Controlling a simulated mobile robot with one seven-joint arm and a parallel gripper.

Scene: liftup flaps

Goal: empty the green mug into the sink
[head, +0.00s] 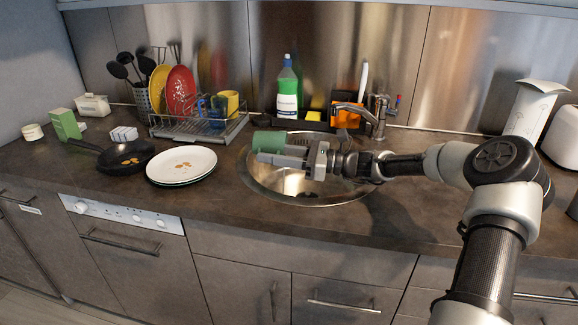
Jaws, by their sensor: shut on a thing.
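The green mug (268,141) is over the left part of the round metal sink (262,186). It appears tipped on its side. My gripper (285,155) is shut on the mug, its fingers reaching in from the right. The fingers hide part of the mug. I cannot see the mug's opening or whether anything is in it. The tap (372,115) stands behind the sink, to the right of the mug.
A dish rack (215,130) with plates and mugs stands behind left of the sink. White plates (181,166) and a black pan (125,157) sit left. A green soap bottle (287,90) and an orange holder (346,115) stand behind the sink.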

